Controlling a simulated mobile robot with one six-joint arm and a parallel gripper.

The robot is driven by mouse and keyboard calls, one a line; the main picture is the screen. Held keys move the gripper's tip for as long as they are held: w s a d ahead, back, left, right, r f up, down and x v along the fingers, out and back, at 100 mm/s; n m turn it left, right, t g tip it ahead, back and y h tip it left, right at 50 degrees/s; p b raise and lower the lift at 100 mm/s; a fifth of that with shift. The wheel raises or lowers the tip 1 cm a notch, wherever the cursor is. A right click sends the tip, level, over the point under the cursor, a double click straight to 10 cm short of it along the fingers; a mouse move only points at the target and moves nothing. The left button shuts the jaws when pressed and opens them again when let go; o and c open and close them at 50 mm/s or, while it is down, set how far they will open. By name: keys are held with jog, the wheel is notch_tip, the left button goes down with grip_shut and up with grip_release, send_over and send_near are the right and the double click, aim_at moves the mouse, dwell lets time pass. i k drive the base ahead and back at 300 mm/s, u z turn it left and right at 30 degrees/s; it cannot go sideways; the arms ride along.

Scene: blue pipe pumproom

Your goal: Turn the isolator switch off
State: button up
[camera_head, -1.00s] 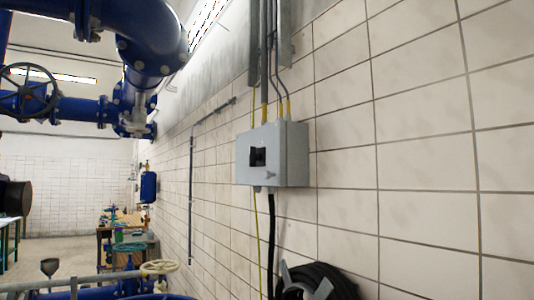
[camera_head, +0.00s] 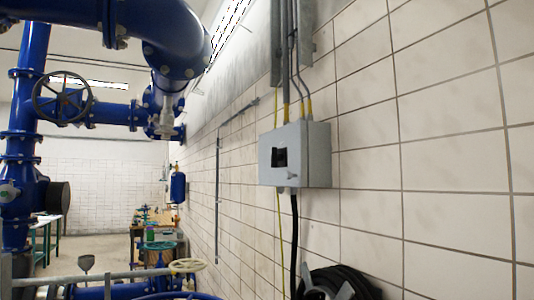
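The isolator switch is a grey box (camera_head: 308,155) fixed to the tiled wall, right of centre in the head view. A small black switch (camera_head: 280,157) sits on its front face. The knob's exact angle is too small to tell. Conduits enter the box from above, and a black cable and a yellow-green wire leave it below. My gripper is not in view.
A coiled black hose (camera_head: 340,284) hangs on the wall below the box. Blue pipes (camera_head: 170,40) with a dark handwheel (camera_head: 62,98) fill the upper left. A cream handwheel (camera_head: 188,266) and a grey rail (camera_head: 110,275) stand low in front. A workbench (camera_head: 158,245) is farther back.

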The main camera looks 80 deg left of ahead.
aim_at(275, 157)
jog(key=z, duration=0.9)
jog(key=k, duration=0.15)
jog(key=u, duration=3.1)
jog(key=k, duration=0.25)
jog(key=u, duration=2)
jog(key=i, duration=0.45)
